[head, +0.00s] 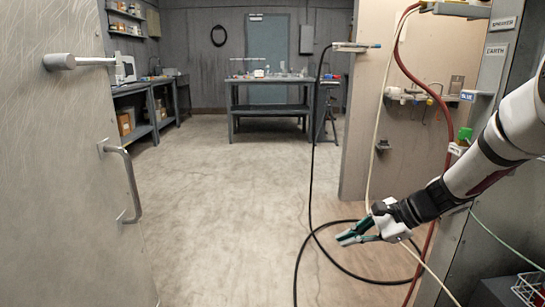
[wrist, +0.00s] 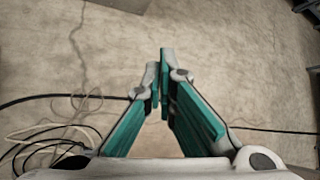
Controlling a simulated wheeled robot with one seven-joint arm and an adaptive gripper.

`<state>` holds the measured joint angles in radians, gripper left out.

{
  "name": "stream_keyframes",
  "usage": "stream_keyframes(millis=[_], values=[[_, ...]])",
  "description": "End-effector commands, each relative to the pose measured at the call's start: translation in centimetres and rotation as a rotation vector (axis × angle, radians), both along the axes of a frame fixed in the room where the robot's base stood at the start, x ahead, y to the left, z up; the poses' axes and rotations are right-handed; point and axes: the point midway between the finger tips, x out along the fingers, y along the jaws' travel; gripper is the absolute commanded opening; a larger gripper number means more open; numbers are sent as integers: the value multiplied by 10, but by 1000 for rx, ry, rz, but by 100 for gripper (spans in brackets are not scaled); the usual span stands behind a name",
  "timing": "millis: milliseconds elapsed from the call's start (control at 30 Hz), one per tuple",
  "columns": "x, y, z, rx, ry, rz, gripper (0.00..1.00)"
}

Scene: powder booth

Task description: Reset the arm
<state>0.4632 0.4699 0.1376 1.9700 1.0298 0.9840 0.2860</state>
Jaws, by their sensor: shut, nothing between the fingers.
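My gripper (head: 342,239) is at the lower right of the head view, at the end of my white and black arm that reaches in from the right edge. Its green-padded fingers point left over the bare floor. In the wrist view the fingertips of my gripper (wrist: 160,62) meet, with nothing seen between them. The gripper touches no object that I can see. Part of the black hose (head: 300,262) and the pale hose lie behind and below it.
A door (head: 70,180) with a pull handle (head: 125,185) stands at left. A bench (head: 270,83) with small items is at the back, shelving (head: 140,105) at back left. Red hose (head: 432,90) and labelled panels (head: 495,50) are at right. The middle floor is clear.

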Motion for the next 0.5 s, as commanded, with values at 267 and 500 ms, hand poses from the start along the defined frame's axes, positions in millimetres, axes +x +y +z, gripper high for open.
stream_keyframes(millis=[267,500], values=[[-107,48,69,-223,-106,382,0],[-206,59,100,-417,-172,675,0]])
